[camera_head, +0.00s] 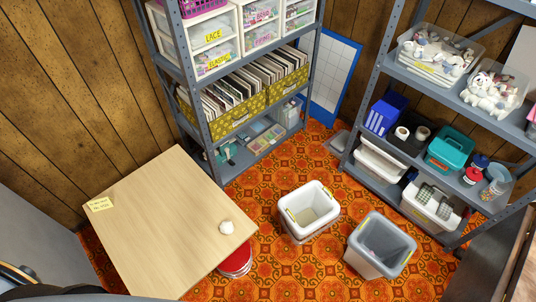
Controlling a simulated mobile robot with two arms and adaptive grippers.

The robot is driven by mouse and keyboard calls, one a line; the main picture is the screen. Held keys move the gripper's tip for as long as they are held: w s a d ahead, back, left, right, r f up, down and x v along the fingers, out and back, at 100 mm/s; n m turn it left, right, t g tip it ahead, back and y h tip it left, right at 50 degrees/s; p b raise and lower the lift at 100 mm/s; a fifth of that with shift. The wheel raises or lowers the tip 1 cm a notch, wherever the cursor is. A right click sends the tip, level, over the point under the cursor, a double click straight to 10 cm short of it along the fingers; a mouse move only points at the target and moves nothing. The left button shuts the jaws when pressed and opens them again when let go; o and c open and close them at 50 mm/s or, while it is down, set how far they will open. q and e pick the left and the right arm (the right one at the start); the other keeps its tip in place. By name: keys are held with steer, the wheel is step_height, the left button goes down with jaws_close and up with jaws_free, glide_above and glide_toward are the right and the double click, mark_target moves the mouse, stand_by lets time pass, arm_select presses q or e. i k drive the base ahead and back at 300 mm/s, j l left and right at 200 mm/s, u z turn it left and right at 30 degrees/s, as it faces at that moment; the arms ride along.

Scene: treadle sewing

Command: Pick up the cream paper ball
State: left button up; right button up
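The cream paper ball (226,227) lies on the light wooden table (160,215), close to its right corner. It is small and pale, and nothing touches it except the tabletop. Neither of my grippers can be made out in the head view. A dark curved shape runs along the bottom left edge, and I cannot tell what it is.
A white bin (309,208) and a grey bin (381,246) stand on the patterned orange floor. A red round object (236,262) is partly under the table. Loaded metal shelves stand behind and at right.

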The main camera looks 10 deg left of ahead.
mark_target(227, 227)
steer(key=u, duration=0.9)
